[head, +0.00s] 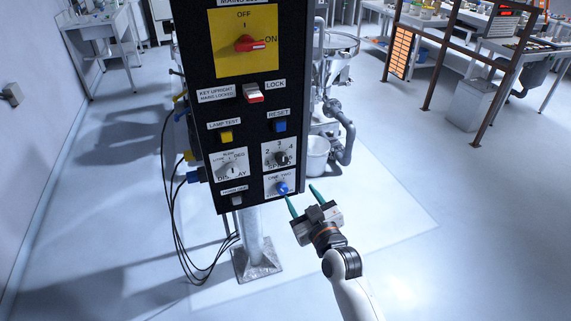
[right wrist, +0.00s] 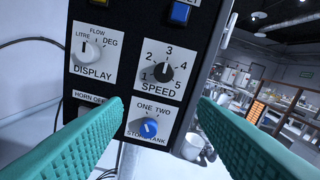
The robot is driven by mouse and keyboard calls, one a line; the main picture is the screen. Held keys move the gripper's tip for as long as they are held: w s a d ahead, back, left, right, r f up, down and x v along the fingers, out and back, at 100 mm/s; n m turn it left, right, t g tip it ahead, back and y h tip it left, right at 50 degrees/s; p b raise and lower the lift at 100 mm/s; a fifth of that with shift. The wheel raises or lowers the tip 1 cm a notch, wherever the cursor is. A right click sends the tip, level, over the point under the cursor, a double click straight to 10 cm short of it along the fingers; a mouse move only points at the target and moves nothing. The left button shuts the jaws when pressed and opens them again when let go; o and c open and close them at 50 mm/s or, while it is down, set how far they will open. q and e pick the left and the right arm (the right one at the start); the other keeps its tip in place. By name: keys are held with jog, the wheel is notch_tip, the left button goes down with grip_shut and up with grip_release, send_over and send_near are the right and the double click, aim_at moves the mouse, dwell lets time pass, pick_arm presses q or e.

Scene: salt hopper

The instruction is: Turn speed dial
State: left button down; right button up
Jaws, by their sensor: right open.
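The speed dial (head: 281,158) is a black knob on a white plate marked 1 to 5, low on the right of the black panel. In the right wrist view the speed dial (right wrist: 163,73) shows large, its white pointer mark up, near the 3. My right gripper (head: 303,198) has long green fingers, open and empty. It is just below and right of the dial in the head view. In the right wrist view my right gripper (right wrist: 160,105) has its fingertips apart, either side of the blue store tank knob (right wrist: 149,128), below the speed dial. My left gripper is not in view.
The display dial (right wrist: 91,54) is left of the speed dial. The blue reset button (head: 279,126) is above it. The red main switch (head: 250,44) is on yellow at the panel top. Black cables hang at left. A white bucket (head: 317,155) and pipework stand behind.

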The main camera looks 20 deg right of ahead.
aim_at(284, 162)
jog(key=w, duration=0.4)
jog(key=w+r+p, duration=0.1)
jog(key=w, duration=0.7)
jog(key=shift+a+r+p, duration=0.15)
jog(key=shift+a+p, duration=0.1)
jog(key=shift+p, duration=0.15)
jog(key=shift+c, duration=0.3)
jog(key=c, duration=0.9)
